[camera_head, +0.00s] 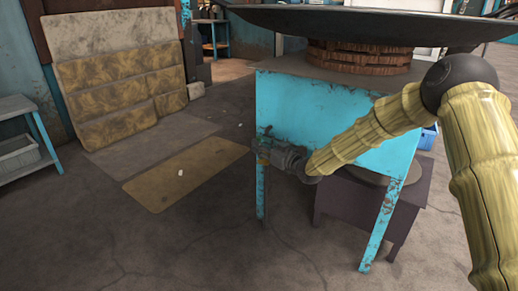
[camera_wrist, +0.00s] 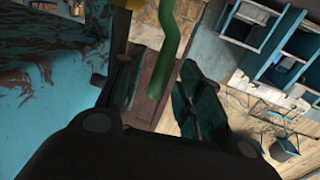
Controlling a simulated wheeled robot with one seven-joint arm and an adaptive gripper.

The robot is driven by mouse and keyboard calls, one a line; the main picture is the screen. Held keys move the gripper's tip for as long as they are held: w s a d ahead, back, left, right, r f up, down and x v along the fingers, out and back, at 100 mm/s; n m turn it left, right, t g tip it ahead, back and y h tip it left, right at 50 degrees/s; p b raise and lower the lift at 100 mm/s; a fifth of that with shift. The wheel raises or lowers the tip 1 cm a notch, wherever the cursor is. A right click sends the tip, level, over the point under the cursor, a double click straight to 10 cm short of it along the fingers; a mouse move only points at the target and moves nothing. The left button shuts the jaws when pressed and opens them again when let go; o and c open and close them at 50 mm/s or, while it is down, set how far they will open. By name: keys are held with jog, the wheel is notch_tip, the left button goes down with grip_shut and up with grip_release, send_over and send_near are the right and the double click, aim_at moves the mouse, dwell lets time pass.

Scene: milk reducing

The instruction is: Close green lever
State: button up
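The green lever (camera_wrist: 172,42) shows in the wrist view as a curved green bar hanging down from the top edge. Its lower end lies between the two fingers of my gripper (camera_wrist: 158,92) in the picture. The fingers are apart, with a visible gap on each side of the lever, so they do not look closed on it. In the head view my gripper (camera_head: 268,148) is at the left edge of the turquoise stand (camera_head: 335,115). There the lever is hidden or too small to make out.
The stand's worn turquoise panel (camera_wrist: 50,60) fills the left of the wrist view. A dark box-like table (camera_head: 350,200) stands under the stand in the head view.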

jog(key=shift+b+x, duration=0.3)
jog(key=shift+x, duration=0.8)
jog(key=shift+c, duration=0.3)
grip_shut()
